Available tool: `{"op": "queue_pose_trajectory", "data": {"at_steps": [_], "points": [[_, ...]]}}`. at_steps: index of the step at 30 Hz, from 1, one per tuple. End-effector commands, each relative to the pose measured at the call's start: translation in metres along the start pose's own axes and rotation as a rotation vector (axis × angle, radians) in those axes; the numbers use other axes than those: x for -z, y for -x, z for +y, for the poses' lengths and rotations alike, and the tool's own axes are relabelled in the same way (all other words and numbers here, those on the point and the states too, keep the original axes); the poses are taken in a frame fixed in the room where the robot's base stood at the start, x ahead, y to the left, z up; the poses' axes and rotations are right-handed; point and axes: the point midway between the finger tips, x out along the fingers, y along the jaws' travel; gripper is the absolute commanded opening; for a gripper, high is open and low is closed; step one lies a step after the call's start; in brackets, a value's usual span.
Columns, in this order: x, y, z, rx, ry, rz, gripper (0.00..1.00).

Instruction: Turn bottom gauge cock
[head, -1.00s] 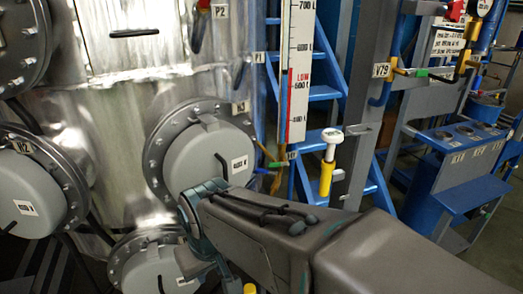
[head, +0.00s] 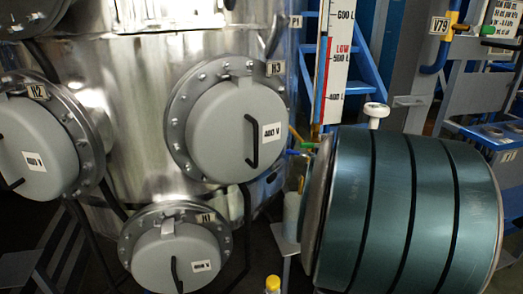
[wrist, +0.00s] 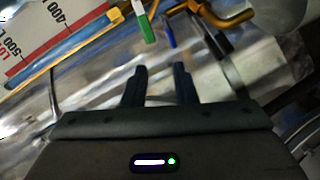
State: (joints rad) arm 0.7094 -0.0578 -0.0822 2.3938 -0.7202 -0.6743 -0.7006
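The level gauge (head: 335,60) is a tall scale with a red band on the right side of the steel vessel. At its bottom end are small cock handles, a green one (head: 308,145) and a blue one (head: 293,153). In the wrist view, the green handle (wrist: 146,27) and blue handle (wrist: 169,32) are side by side near the top, with brass pipe (wrist: 222,18) to their right. My gripper (wrist: 160,68) has its two dark fingers apart, with nothing between them, pointing toward the handles and apart from them in the picture. My arm hides the gripper in the head view.
Grey round hatches (head: 228,128) stick out from the steel vessel (head: 130,80). A white-topped fitting (head: 376,112) stands beside the gauge. A blue ladder (head: 366,70) and pipework with a yellow-blue valve marked V79 (head: 438,50) are to the right.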

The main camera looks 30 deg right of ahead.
Motion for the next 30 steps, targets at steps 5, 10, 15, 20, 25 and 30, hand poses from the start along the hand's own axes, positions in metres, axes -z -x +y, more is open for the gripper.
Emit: {"op": "queue_pose_trajectory", "data": {"at_steps": [5, 10, 15, 20, 25, 30], "points": [[-0.031, -0.001, -0.005, -0.104, 0.152, 0.101, 0.25], [-0.038, 0.003, -0.004, -0.155, 0.223, 0.157, 0.25], [-0.036, -0.007, -0.001, -0.165, 0.237, 0.172, 0.25], [-0.030, -0.035, 0.004, -0.165, 0.235, 0.172, 0.25], [-0.024, -0.072, 0.009, -0.165, 0.234, 0.171, 0.25], [-0.017, -0.103, 0.014, -0.166, 0.232, 0.170, 0.25]]}}
